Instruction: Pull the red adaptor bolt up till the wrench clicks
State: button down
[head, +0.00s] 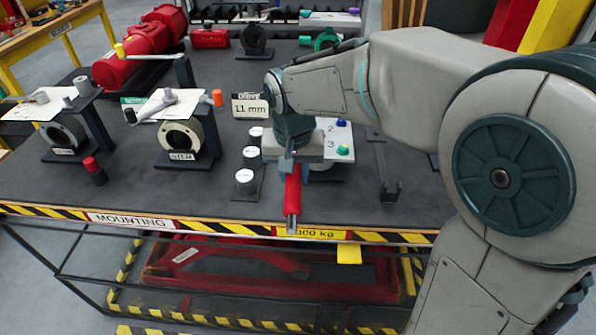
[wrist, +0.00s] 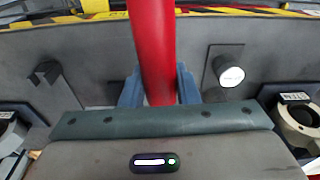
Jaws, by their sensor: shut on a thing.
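My gripper (head: 291,160) is shut on a red-handled tool (head: 293,193), probably the wrench, above the front of the table. Its bare metal end (head: 291,222) points toward the front edge. In the wrist view the red handle (wrist: 152,45) runs up out of the picture between the blue-grey fingers of my gripper (wrist: 158,92). A short dark cylinder with a red top (head: 94,170) stands upright at the front left. I cannot tell which red part is the adaptor bolt. The head of the held tool is hidden by my gripper and arm.
Two ring-shaped valve bodies (head: 180,142) (head: 66,136) stand on the left under stands with papers. White discs (head: 244,175) lie left of my gripper. A dark bracket (head: 388,190) is at right. The striped front edge (head: 380,237) is close.

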jog(key=shift+a+m, duration=0.5)
jog(key=shift+a, duration=0.15)
jog(key=shift+w+a+r+m, duration=0.1)
jog(key=shift+w+a+m, duration=0.05)
jog(key=shift+a+m, duration=0.45)
jog(key=shift+r, duration=0.1)
jog(key=shift+r+p, duration=1.6)
jog(key=shift+r, duration=0.8)
jog(key=shift+f, duration=0.1)
